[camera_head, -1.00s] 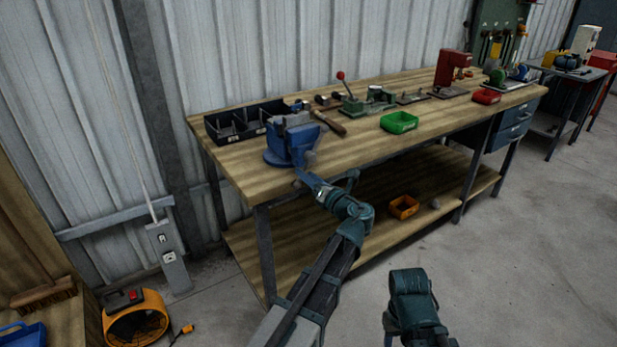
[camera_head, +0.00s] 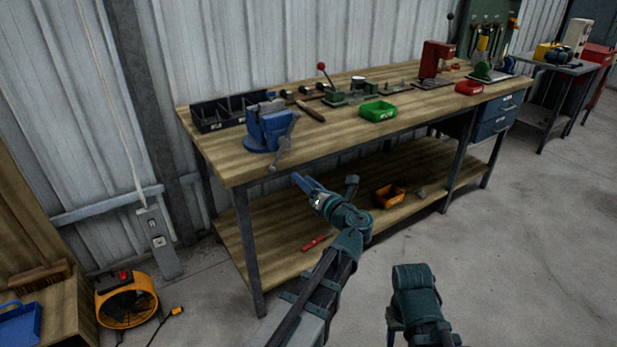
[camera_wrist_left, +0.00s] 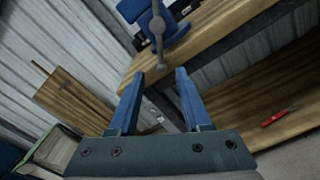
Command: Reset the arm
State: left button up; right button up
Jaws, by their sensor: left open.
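My left gripper (camera_head: 309,186) is in front of the workbench's near edge, below the top and above the lower shelf in the picture. Its two blue fingers (camera_wrist_left: 157,102) are apart in the left wrist view, with nothing between them. My right arm shows at the bottom of the head view, but its gripper is not visible. The blue vise (camera_head: 268,129) stands on the near left corner of the workbench (camera_head: 232,168). The vise also shows at the top of the left wrist view (camera_wrist_left: 172,28), beyond the fingers and apart from them.
The lower shelf holds an orange bin (camera_head: 389,196) and a red tool (camera_head: 316,243). An orange fan (camera_head: 127,303) stands at lower left. Floor at right is clear.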

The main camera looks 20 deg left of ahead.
pick_arm(q)
jog(key=shift+s+d, duration=0.3)
pick_arm(e)
jog(key=shift+s+d, duration=0.1)
jog(key=shift+d, duration=0.25)
pick_arm(q)
jog(key=s+d+n+g+h+p, duration=1.1)
jog(key=s+d+n+p, duration=0.9)
jog(key=n, duration=0.8)
jog(key=s+h+p, duration=0.1)
jog(key=s+h, duration=0.1)
jog(key=s, duration=0.1)
jog(key=shift+s+d+f, duration=0.25)
jog(key=shift+s+f, duration=0.05)
jog(key=shift+s, duration=0.1)
pick_arm(e)
notch_tip(320, 180, up, 21)
jog(key=shift+r, duration=0.15)
